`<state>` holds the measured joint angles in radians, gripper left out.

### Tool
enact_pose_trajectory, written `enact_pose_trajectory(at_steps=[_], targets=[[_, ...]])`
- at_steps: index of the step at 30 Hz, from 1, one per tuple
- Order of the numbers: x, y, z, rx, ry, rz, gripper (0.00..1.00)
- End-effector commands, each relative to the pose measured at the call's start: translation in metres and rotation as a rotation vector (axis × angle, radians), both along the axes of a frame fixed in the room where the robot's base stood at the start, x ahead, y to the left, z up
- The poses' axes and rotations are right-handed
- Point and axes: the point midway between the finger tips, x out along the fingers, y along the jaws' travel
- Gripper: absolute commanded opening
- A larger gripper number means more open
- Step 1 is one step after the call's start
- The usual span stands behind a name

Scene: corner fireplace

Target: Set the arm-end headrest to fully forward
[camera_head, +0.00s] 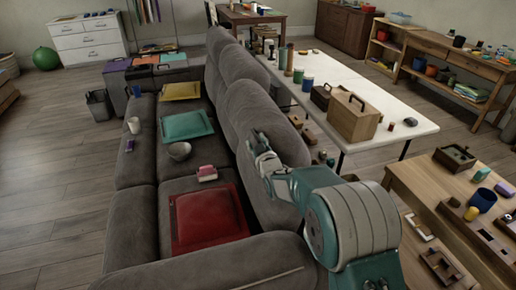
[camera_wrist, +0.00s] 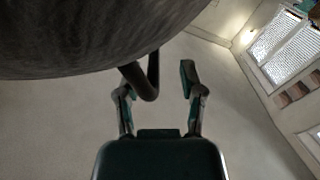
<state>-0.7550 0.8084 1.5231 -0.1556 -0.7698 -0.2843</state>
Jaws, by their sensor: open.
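The grey sofa's near headrest (camera_head: 272,115) stands at the end of the back closest to me, above the seat with the red cushion (camera_head: 208,217). A farther headrest (camera_head: 225,50) is beyond it. My gripper (camera_head: 265,155) is at the seat-side face of the near headrest; whether it touches is unclear. In the wrist view, the dark grey upholstery (camera_wrist: 80,40) fills the upper left. A dark looped bar (camera_wrist: 150,88) hangs from its edge. My open gripper (camera_wrist: 158,82) has fingers spread, the loop closest to the left finger. Contact with the loop cannot be told.
The sofa's near armrest (camera_head: 215,265) is in front. A white table (camera_head: 400,110) with a wooden box (camera_head: 354,115) stands behind the sofa. A wooden table (camera_head: 410,180) with small objects is at right. A bowl (camera_head: 179,151) and pink block (camera_head: 207,173) lie on the seats.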

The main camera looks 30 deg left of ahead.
Motion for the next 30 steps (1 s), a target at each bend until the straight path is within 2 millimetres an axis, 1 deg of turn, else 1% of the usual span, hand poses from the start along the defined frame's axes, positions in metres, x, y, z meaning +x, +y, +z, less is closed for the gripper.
enact_pose_trajectory(at_steps=[5,15,21,25,30], targets=[[-0.013,-0.015,0.000,-0.002,0.000,-0.001,0.51],[-0.052,-0.057,-0.002,-0.003,0.002,0.001,0.51],[-0.070,-0.077,-0.003,-0.004,0.000,0.002,0.51],[-0.076,-0.082,-0.004,-0.005,0.002,0.002,0.51],[-0.077,-0.083,-0.004,-0.005,0.001,0.003,0.51]])
